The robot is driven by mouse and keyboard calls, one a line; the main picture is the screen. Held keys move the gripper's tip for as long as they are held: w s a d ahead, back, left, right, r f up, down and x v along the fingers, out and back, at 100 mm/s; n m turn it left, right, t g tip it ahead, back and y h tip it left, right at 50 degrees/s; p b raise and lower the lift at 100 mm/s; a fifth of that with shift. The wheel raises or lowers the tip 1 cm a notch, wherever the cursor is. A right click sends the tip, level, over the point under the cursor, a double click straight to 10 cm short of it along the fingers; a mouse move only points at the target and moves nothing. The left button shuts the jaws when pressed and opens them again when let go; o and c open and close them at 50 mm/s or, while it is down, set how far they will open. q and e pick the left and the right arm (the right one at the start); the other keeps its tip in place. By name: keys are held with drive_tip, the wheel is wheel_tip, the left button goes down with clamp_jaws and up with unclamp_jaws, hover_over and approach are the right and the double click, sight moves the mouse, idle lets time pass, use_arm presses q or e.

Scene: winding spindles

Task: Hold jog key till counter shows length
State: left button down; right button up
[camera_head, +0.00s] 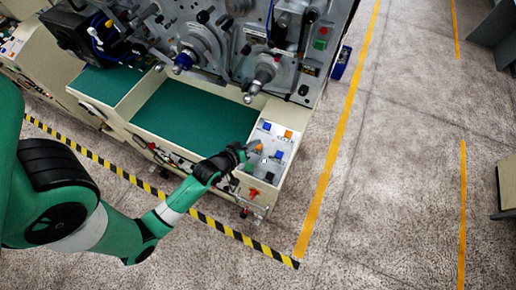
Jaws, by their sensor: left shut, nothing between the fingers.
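The control panel (255,178) sits on the front right corner of the winding machine, with small coloured keys on its pale top. A blue key (266,126) and an orange key (288,134) are at the far side, another blue key (277,155) nearer. My left gripper (252,149), black, is shut and empty over the left edge of the panel. Its tips are close to the keys; I cannot tell whether they touch one. Key labels are too small to read, so the jog key cannot be picked out. No readable counter shows. My right gripper is out of view.
Metal spindles (262,77) stick out above the green-lined tray (195,110). A red knob (253,193) is on the panel's front. Yellow-black tape (105,163) marks the floor in front. Open floor lies to the right, beyond a yellow line (328,178).

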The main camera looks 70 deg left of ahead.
use_arm(q)
drive_tip(key=shift+w+a+f+b, duration=0.2)
drive_tip(key=shift+f+b, duration=0.2)
drive_tip(key=shift+f, duration=0.4)
drive_tip(key=shift+w+a+f+b, duration=0.15)
drive_tip(key=shift+f+b, duration=0.25)
drive_tip(key=shift+f, duration=0.4)
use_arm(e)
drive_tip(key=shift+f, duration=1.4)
use_arm(q)
drive_tip(key=shift+f, duration=0.15)
drive_tip(key=shift+f, duration=0.25)
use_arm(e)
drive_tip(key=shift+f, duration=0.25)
use_arm(q)
drive_tip(key=shift+w+a+f+b, duration=0.1)
drive_tip(key=shift+a+f+b, duration=0.05)
drive_tip(key=shift+f+b, duration=0.35)
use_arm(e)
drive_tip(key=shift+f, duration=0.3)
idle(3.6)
